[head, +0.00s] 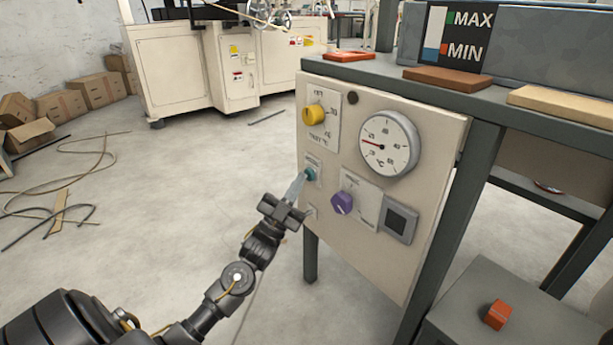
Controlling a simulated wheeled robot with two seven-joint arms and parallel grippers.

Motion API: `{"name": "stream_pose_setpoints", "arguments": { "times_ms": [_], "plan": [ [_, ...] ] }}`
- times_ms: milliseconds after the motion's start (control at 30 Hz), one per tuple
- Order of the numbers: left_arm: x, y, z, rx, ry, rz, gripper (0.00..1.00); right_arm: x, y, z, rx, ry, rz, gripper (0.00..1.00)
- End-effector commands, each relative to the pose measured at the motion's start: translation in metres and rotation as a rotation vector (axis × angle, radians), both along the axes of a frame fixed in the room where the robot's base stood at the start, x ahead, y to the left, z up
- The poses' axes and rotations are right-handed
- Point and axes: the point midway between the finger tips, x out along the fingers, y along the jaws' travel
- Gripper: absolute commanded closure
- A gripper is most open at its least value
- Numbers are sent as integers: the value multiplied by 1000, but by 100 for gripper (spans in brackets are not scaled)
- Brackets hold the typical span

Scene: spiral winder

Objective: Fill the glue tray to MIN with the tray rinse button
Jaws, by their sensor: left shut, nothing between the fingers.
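The teal button (311,174) sits on the left side of the cream control panel (400,255). My left gripper (298,186) is shut and empty, its fingertips at the button; I cannot tell whether they press it. The level gauge (435,28) on the front of the grey tray (550,45) has a green MAX mark and an orange-red MIN mark. Its column is white above and blue below, with the blue top close to the MIN mark. My right gripper is not in view.
The panel also carries a yellow knob (314,115), a purple knob (341,203), a dial (389,144) and a grey switch (398,220). A dark table leg (435,285) stands right of the panel. Floor to the left is open, with loose cables (60,190).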

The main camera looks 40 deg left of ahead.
Motion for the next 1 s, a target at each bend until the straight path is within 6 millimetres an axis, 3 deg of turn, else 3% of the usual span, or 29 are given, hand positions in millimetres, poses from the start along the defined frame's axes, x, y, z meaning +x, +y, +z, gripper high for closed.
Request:
{"name": "stream_pose_setpoints", "arguments": {
  "times_ms": [333,733,1000],
  "plan": [
    [-14,4,1,0,1,0,100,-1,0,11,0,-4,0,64],
    [-18,5,0,0,1,0,100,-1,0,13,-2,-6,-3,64],
    [-42,13,2,0,2,0,100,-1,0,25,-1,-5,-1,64]
  ]
}}
